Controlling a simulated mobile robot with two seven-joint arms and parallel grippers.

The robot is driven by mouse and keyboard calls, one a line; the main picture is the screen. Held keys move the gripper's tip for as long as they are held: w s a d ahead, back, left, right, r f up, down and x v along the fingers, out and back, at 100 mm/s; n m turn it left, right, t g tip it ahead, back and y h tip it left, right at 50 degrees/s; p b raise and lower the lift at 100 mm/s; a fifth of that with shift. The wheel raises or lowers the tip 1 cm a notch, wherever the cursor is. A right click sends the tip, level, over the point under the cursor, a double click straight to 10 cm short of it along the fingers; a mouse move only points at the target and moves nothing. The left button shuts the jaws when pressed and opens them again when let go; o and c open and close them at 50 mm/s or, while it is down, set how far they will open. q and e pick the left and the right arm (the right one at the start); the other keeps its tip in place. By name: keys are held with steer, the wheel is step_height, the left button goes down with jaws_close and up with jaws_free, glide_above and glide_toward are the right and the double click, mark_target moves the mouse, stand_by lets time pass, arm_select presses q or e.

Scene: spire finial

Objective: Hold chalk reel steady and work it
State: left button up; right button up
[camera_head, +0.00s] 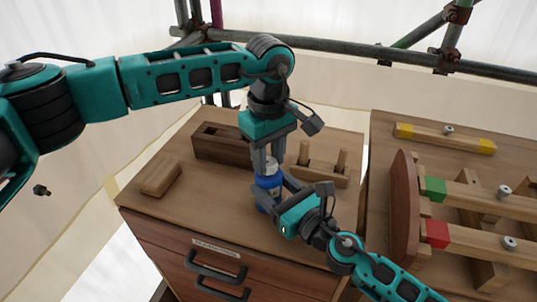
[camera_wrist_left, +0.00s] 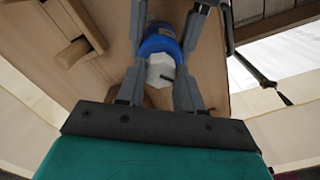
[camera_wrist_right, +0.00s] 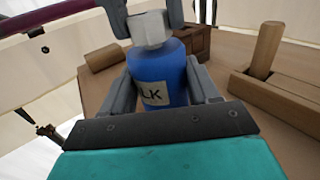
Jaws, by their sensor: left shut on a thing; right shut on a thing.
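The chalk reel is a blue cylinder (camera_head: 267,181) with a whitish faceted cap, standing upright on the wooden cabinet top. Its label, partly hidden, reads "LK" in the right wrist view (camera_wrist_right: 155,82). My left gripper (camera_head: 266,160) comes down from above and is shut on the whitish cap (camera_wrist_left: 160,70). A small dark pin sticks out from the cap in the left wrist view. My right gripper (camera_head: 272,190) reaches in from the lower right and is shut on the blue body, with a finger on each side.
A dark open wooden box (camera_head: 222,143) stands behind the reel. A wooden block (camera_head: 161,177) lies to the left, and a pegged wooden rack (camera_head: 320,170) to the right. A bench with beams and coloured blocks (camera_head: 436,188) is further right. The cabinet's front left top is clear.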

mark_target(269, 162)
arm_select(q)
steer(key=m, duration=0.4)
steer(key=shift+m, duration=2.2)
steer(key=o, duration=1.1)
steer(key=shift+c, duration=0.2)
step_height(269, 162, up, 12)
